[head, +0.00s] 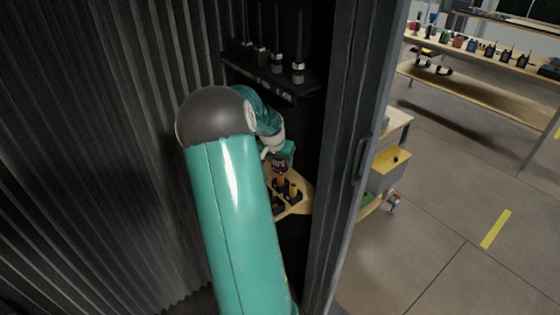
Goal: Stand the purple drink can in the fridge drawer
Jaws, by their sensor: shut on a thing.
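My teal arm reaches down into a dark, narrow space. My gripper (279,164) is at its far end, small and partly covered by my wrist. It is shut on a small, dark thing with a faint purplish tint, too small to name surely. Just below it, an orange-topped item (281,181) stands at a wooden shelf (300,207); I cannot tell whether it touches the held thing. I cannot make out a purple drink can or a fridge drawer for certain.
A yellow-topped item (293,190) and dark holders are on the wooden shelf. Above is a black rack (270,78) with several antenna-topped radios. A grey door frame (350,150) stands close on the right, ribbed wall (90,150) on the left. Open floor (440,220) lies beyond.

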